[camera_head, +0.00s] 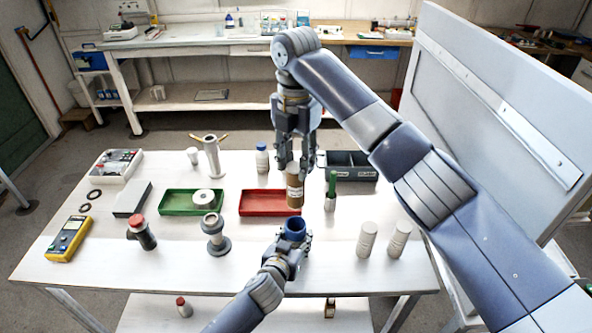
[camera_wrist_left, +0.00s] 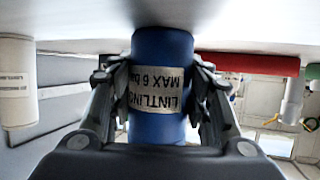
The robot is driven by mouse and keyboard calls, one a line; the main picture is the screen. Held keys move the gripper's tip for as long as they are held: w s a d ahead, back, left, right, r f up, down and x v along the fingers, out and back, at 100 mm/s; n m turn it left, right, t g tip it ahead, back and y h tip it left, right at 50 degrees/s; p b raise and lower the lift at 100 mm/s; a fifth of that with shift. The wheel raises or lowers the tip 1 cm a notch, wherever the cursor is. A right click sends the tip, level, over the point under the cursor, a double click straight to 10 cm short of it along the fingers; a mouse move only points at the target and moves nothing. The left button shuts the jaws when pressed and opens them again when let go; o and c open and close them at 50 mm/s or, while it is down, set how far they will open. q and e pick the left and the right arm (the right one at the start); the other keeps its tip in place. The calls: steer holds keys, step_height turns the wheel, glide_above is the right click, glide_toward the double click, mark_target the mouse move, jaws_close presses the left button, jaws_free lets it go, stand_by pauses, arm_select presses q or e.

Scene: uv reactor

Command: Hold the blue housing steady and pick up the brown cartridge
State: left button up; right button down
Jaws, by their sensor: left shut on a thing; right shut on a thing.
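The blue housing (camera_head: 294,227) is an open-topped blue cylinder standing upright near the table's front edge. It also shows in the left wrist view (camera_wrist_left: 160,128) with a silver label. My left gripper (camera_head: 291,244) is shut on it from the front, one finger on each side. The brown cartridge (camera_head: 295,192) is a brown cylinder with a pale label, hanging upright above and just behind the housing. My right gripper (camera_head: 295,168) points down and is shut on its top. The cartridge appears clear of the housing, though its lower end is close to the housing's rim.
A red tray (camera_head: 262,203) and a green tray (camera_head: 178,203) lie behind. A green-topped bottle (camera_head: 331,192) stands right of the cartridge. Two white cylinders (camera_head: 367,239) stand at the right.

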arm_select(q)
steer(key=shift+f, duration=0.1)
steer(key=o, duration=1.2)
steer(key=shift+o, duration=0.2)
steer(key=shift+s, duration=0.1)
steer(key=v, duration=1.1)
steer(key=shift+s+a, duration=0.1)
steer(key=shift+s, duration=0.35)
